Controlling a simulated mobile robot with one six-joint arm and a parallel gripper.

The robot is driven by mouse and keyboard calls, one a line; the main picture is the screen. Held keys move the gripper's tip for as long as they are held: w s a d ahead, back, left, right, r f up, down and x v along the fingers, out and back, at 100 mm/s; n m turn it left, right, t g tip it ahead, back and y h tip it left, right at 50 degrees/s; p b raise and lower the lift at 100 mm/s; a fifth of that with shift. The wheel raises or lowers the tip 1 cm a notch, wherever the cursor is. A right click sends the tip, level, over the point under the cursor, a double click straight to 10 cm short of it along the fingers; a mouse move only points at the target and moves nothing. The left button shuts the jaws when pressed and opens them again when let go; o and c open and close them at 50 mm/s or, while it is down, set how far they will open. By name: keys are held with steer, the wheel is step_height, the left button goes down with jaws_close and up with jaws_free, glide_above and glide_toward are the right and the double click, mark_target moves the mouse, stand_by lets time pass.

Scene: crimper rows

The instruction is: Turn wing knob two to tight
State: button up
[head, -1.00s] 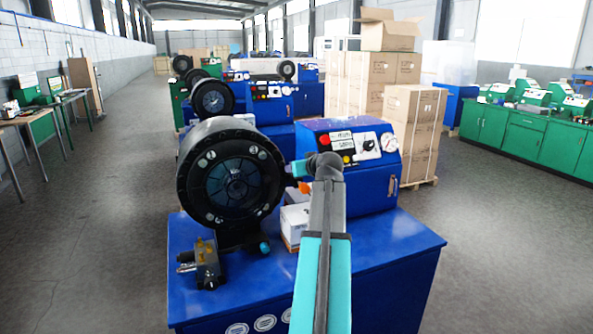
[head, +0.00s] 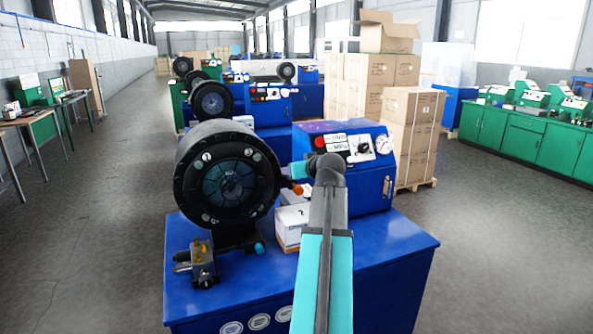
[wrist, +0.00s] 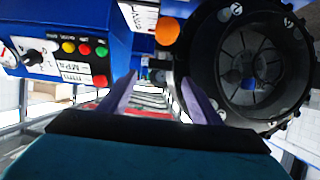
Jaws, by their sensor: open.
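The nearest blue crimper has a sloped control panel with a black knob (head: 364,148) on a white plate, between a red button and a round gauge (head: 384,144). The black knob also shows at the upper left of the wrist view (wrist: 33,57), beside coloured buttons. I cannot read any knob number. My gripper (wrist: 157,88) is open, with nothing between its fingers. In the wrist view the knob lies left of the fingers and apart from them. In the head view my arm's end is just left of the panel; the fingers are mostly hidden.
The round black crimping head (head: 228,180) stands close left of my arm, and close right in the wrist view (wrist: 250,65). White boxes (head: 292,225) and a metal valve (head: 200,264) sit on the blue bench (head: 390,252). Stacked cartons (head: 410,135) stand behind.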

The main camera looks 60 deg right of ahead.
steer(key=shift+s+a+r, duration=0.15)
steer(key=shift+s+r, duration=0.05)
steer(key=shift+s, duration=0.2)
steer(key=shift+s+a+r, duration=0.15)
steer(key=shift+s, duration=0.25)
steer(key=shift+w, duration=0.1)
steer(key=shift+f, duration=0.1)
